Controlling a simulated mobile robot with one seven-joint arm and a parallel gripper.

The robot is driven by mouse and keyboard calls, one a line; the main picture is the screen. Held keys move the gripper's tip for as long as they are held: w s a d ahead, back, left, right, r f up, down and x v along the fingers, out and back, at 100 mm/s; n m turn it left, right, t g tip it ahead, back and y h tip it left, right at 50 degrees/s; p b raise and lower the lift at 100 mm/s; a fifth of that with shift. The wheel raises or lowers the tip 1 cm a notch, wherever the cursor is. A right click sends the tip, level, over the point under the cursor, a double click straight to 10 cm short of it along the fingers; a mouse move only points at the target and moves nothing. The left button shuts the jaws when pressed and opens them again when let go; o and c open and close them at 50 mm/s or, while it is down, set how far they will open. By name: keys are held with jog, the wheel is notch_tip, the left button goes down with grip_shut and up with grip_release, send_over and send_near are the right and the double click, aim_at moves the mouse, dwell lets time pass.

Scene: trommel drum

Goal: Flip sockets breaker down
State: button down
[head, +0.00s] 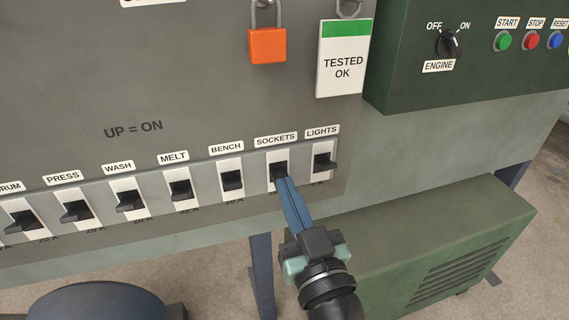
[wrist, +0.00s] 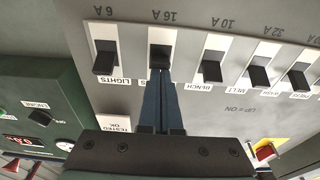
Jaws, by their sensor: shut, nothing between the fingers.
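The sockets breaker (head: 278,168) is a black lever on a white plate under the label "SOCKETS", in the panel's lower row between bench and lights. My gripper (head: 282,181) is shut and empty, its long blue fingers pointing up at this lever from below. The fingertips overlap the lever's lower part in the head view, so whether they touch it I cannot tell. In the wrist view, which is upside down, the sockets lever (wrist: 159,55) is right at the tips of the shut fingers (wrist: 160,76). Its exact up or down position is partly hidden.
The lights breaker (head: 324,161) is close on the right and the bench breaker (head: 232,180) close on the left. More breakers run left. An orange padlock (head: 267,45) and a "TESTED OK" tag (head: 343,68) hang above. A green box (head: 430,250) stands low on the right.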

jog(key=shift+f+t+b, duration=0.25)
jog(key=shift+t+b, duration=0.25)
jog(key=shift+b, duration=1.5)
dwell(3.8)
jog(key=shift+r, duration=0.1)
